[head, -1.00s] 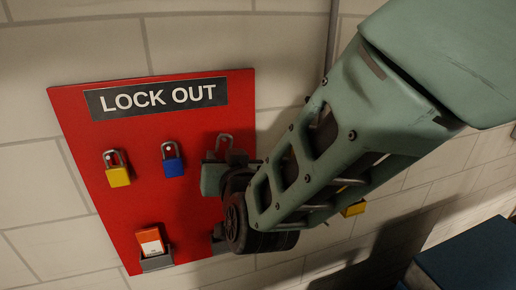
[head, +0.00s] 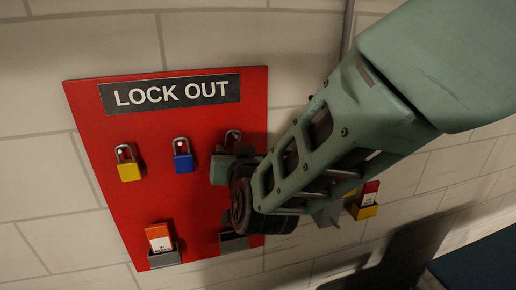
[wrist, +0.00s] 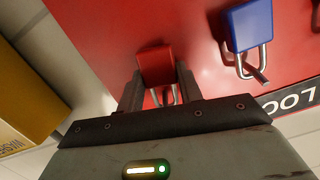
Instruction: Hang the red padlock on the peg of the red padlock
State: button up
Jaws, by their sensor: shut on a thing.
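My gripper (wrist: 160,88) is shut on the red padlock (wrist: 155,66), whose body sits between the two fingers in the wrist view. In the head view only its raised shackle (head: 233,136) shows, against the red LOCK OUT board (head: 110,215). My gripper also shows there (head: 222,167), close in front of the board and hiding the padlock's body. The padlock is in line with the hanging blue padlock (head: 183,161) and yellow padlock (head: 129,171), to their right. The red padlock's peg is hidden; I cannot tell whether the shackle is around it.
A holder (head: 164,258) with an orange-and-white item (head: 158,237) is at the board's lower left. Another holder (head: 233,242) is below my gripper. A yellow box (head: 364,211) with a red item (head: 370,193) is on the wall at right.

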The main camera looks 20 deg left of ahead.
dwell(0.4)
jog(key=o, duration=1.1)
jog(key=shift+s, duration=0.15)
jog(key=b+v, duration=0.7)
jog(key=v, duration=1)
jog(key=d+f+n+g+b, duration=0.2)
jog(key=d+f+g+b, duration=0.15)
jog(key=f+g, duration=0.45)
jog(key=s+d+f+g+h+b, duration=0.1)
jog(key=s+d+f+g+h, duration=0.1)
jog(key=d+f, duration=0.3)
jog(key=s+d+f+n+g+h+b, duration=0.1)
jog(key=s+d+f+g+h+b, duration=0.1)
jog(key=d, duration=0.6)
jog(key=s+d+f+g+h+b, duration=0.1)
jog(key=s+d+f+h, duration=0.3)
jog(key=d+f, duration=0.3)
jog(key=shift+s+d+f+n+g+b, duration=0.15)
jog(key=shift+s+f+g+b, duration=0.05)
jog(key=shift+s+f, duration=0.2)
jog(key=shift+s+d+f+n+g+b, duration=0.2)
jog(key=shift+s+f, duration=0.1)
jog(key=shift+s, duration=0.15)
